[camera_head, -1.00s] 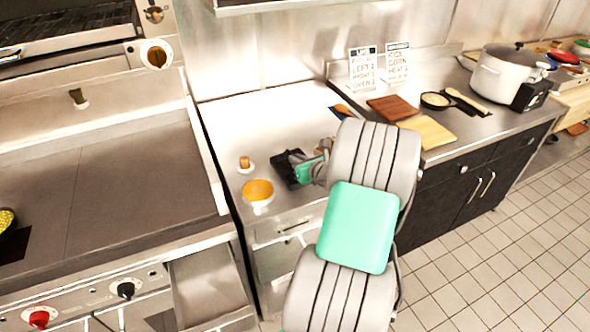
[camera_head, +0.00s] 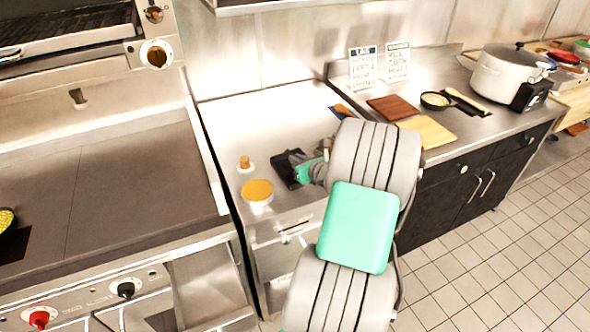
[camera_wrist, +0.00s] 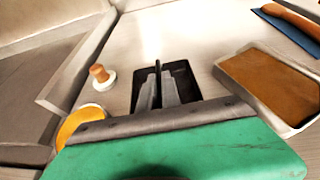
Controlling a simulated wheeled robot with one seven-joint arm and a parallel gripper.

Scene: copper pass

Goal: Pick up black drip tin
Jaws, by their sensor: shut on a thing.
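The black drip tin (camera_head: 280,170) sits at the worktop's front part, beside the cooktop. In the wrist view the tin (camera_wrist: 186,82) is a shallow dark tray straight ahead. My gripper (camera_wrist: 158,72) reaches over its near side with the two fingers close together, shut on the tin. In the head view my gripper (camera_head: 300,172) is at the tin's right side, and my arm hides part of that area. The exact gripped edge is partly hidden by the fingers, and I cannot tell whether the tin is off the worktop.
Left of the tin are a small wooden-knobbed piece (camera_head: 245,164) and a round orange-topped dish (camera_head: 257,192). An orange-brown filled rectangular pan (camera_wrist: 272,85) lies close to the right in the wrist view. Cutting boards (camera_head: 428,131) are further right. The worktop behind the tin is clear.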

